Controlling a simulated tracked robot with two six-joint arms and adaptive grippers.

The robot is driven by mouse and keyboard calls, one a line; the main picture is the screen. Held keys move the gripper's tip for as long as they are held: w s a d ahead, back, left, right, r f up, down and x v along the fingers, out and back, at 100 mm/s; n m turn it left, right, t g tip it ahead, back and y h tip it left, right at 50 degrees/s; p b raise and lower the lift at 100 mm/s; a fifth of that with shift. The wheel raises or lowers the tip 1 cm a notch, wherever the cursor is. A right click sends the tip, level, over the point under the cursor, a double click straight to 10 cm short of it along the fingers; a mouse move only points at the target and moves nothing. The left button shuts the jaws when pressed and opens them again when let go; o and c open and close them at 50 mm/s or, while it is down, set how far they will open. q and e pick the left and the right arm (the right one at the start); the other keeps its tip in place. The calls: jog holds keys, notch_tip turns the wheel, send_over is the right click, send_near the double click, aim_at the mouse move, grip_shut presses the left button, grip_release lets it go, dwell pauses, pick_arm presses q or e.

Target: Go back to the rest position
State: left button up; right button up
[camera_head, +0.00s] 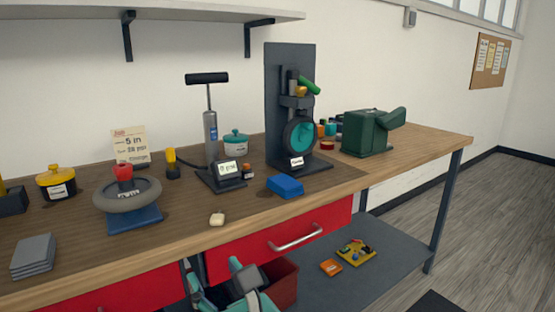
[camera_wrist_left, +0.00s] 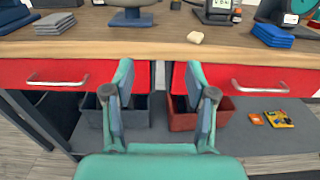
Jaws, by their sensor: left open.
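My left gripper (camera_head: 216,274) is at the bottom of the head view, low in front of the workbench (camera_head: 120,262) and its red drawers. In the left wrist view the same gripper (camera_wrist_left: 158,76) has its two teal fingers apart with nothing between them. They point at the bench front, in line with the gap between the two drawers (camera_wrist_left: 55,74). No contact with the bench shows. My right gripper is in neither view.
On the bench stand a tyre on a blue stand (camera_head: 128,197), a pump (camera_head: 210,135), a dark press (camera_head: 290,110) and a green machine (camera_head: 367,133). A small cream block (camera_head: 217,219) lies near the front edge. A lower shelf (camera_head: 385,268) holds bins and small parts.

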pick_arm(q)
jog(key=w+f+m+g+h, duration=0.1)
jog(key=w+f+m+h, duration=0.35)
jog(key=f+m, duration=0.65)
jog(key=w+f+m+h, duration=0.3)
jog(key=w+f+m, duration=0.2)
jog(key=f+m, duration=0.65)
jog(key=s+a+f+m+g+h, duration=0.2)
jog(key=s+f+m+g, duration=0.25)
jog(key=f, duration=0.65)
jog(key=s+a+f+m+g+h, duration=0.1)
jog(key=s+f+m+g+h, duration=0.15)
jog(key=s+f+m, duration=0.65)
jog(key=s+f+m+g+h, duration=0.2)
jog(key=s+f+m+g, duration=0.3)
jog(key=s+f, duration=0.5)
notch_tip(320, 180, up, 24)
jog(key=s+g+p, duration=0.1)
jog(key=p, duration=2.3)
jog(key=shift+s+a+r, duration=0.2)
jog(key=shift+s+r, duration=0.05)
jog(key=shift+f, duration=0.1)
jog(key=shift+c, duration=1.4)
jog(key=shift+w+d, duration=0.1)
